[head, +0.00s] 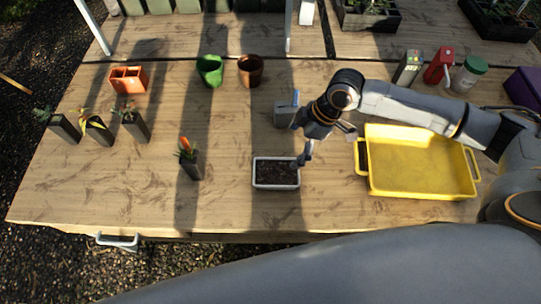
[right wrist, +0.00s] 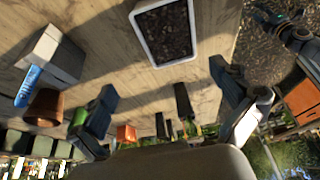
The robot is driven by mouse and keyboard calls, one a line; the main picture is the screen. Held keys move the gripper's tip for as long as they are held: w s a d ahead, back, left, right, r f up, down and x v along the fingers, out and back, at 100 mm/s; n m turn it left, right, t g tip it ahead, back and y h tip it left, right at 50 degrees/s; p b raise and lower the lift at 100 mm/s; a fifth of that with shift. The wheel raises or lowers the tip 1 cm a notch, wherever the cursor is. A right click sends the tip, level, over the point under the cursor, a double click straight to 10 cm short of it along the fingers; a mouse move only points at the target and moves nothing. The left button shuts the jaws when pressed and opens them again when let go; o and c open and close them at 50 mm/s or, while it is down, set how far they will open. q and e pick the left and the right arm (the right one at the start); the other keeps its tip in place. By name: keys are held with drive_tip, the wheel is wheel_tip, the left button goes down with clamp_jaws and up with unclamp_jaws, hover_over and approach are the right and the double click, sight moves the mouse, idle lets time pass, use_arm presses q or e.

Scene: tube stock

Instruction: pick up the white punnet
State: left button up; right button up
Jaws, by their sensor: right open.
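The white punnet (head: 276,187) is a small rectangular tray with a pale rim, filled with dark soil. It stands flat on the wooden table near its front edge. It also shows in the right wrist view (right wrist: 142,40) at the top middle, beyond the fingers. My right gripper (head: 328,146) is open and empty, above the table at the punnet's back right corner. Its two spread fingers show in the right wrist view (right wrist: 167,97), with nothing between them. What seems to be my left gripper (right wrist: 280,18) shows small at the top right of that view; its jaws are unclear.
A yellow tray (head: 374,190) stands to the right. A grey box (head: 285,112) stands behind the punnet, close to my right gripper. A dark potted plant (head: 191,165) stands to the left. Green (head: 210,71) and brown (head: 250,71) pots are further back.

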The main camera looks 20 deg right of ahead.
drive_tip(key=p, duration=0.2)
hover_over(277, 172)
drive_tip(key=d, duration=0.2)
drive_tip(key=f, duration=0.5)
drive_tip(key=shift+s+f, duration=0.25)
drive_tip(key=shift+f, duration=0.05)
drive_tip(key=x, duration=0.3)
drive_tip(key=shift+w+d+p, duration=0.1)
drive_tip(key=shift+w+p, duration=0.05)
drive_tip(key=shift+p, duration=0.2)
drive_tip(key=shift+p+x, duration=0.45)
drive_tip(key=shift+x, duration=1.4)
drive_tip(key=shift+f, duration=0.15)
use_arm(q)
drive_tip(key=s+r, duration=0.3)
drive_tip(key=s, duration=0.2)
drive_tip(key=shift+s+r+g, duration=0.25)
drive_tip(key=shift+r+g, duration=0.05)
drive_tip(key=shift+w+a, duration=0.1)
use_arm(e)
drive_tip(key=shift+d, duration=0.1)
use_arm(q)
drive_tip(key=shift+w+f, duration=0.15)
drive_tip(key=shift+w, duration=0.5)
use_arm(e)
drive_tip(key=shift+f, duration=0.25)
